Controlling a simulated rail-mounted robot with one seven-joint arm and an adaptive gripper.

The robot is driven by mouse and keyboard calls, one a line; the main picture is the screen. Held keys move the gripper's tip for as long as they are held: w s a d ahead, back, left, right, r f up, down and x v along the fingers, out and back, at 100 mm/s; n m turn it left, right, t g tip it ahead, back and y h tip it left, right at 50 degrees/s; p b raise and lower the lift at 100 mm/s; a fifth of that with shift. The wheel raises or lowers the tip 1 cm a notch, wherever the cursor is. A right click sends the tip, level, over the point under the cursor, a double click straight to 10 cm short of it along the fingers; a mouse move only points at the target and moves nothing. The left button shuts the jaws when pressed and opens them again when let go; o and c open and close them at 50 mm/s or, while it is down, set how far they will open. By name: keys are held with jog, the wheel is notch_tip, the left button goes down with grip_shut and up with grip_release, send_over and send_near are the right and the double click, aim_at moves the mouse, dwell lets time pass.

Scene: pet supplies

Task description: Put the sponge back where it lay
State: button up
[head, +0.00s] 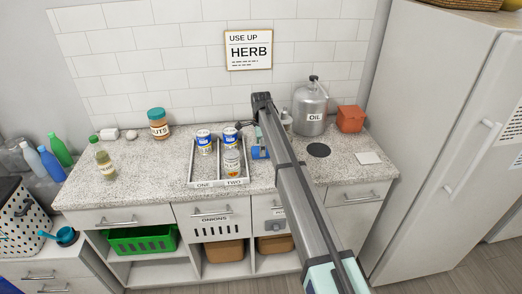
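My arm reaches across the counter, and its far end hangs over the counter just right of the two-part tray. My gripper (260,140) is mostly hidden behind the arm, so its fingers cannot be made out. A blue thing (260,153) lies low beside the gripper, partly covered by the arm; it may be the sponge, but I cannot tell. I cannot tell whether the gripper touches or holds it.
The tray (219,184), marked ONE and TWO, holds several cans. An oil canister (311,110), an orange-red box (350,119), a dark round mat (318,150) and a white square (368,158) are to the right. The counter's left-middle part (150,165) is clear.

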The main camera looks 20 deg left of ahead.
notch_tip(320, 180, up, 11)
jog(key=b, duration=0.2)
jog(key=shift+b, duration=0.3)
